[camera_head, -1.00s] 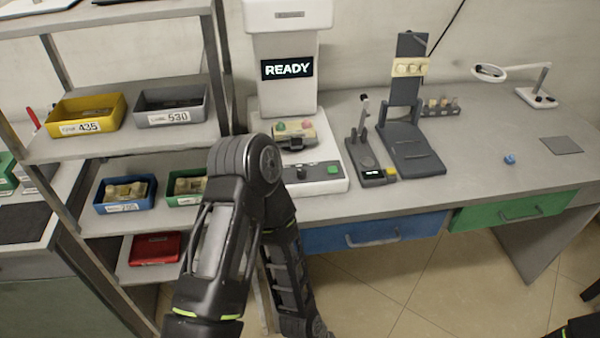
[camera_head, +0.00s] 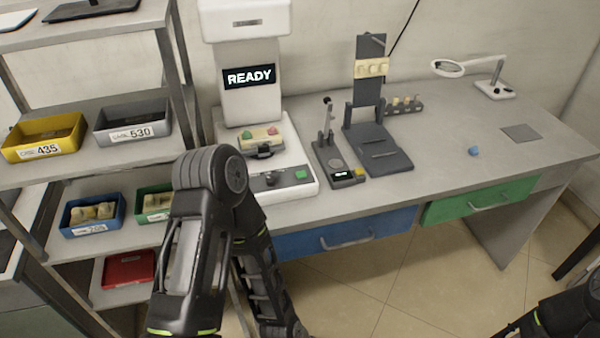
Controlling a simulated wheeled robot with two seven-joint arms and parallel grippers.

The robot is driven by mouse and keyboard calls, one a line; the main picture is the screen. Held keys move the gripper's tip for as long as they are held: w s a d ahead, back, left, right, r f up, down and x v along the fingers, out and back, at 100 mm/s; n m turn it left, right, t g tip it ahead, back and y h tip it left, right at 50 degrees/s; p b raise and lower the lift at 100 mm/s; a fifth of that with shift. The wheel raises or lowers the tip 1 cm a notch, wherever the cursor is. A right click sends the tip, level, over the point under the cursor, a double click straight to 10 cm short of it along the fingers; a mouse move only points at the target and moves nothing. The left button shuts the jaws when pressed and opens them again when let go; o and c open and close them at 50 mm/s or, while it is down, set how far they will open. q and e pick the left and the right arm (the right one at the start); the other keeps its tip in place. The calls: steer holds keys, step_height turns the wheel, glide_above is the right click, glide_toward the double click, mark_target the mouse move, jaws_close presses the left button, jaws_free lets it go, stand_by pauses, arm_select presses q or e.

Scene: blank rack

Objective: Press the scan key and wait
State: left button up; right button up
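The white scanner machine (camera_head: 252,100) stands on the bench, and its screen (camera_head: 249,76) reads READY. On its front panel are a green key (camera_head: 301,174) and a dark knob (camera_head: 270,179); I cannot read which is labelled scan. A beige block (camera_head: 259,141) with a green top and a red top sits on its stage above a dark holder. My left arm rises in front of the shelf and bends back down, left of and below the panel; its gripper is out of view. Only part of my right arm shows at the lower right, without its gripper.
A shelf rack at left holds yellow (camera_head: 45,137), grey (camera_head: 133,121), blue (camera_head: 93,213), green (camera_head: 155,203) and red (camera_head: 129,269) bins. Right of the scanner stand a small lever device (camera_head: 337,165) and a dark fixture (camera_head: 378,150). The bench's right part (camera_head: 470,120) is mostly clear.

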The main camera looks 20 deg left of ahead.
arm_select(q)
steer(key=shift+c, duration=0.4)
jaws_close()
stand_by(1.3)
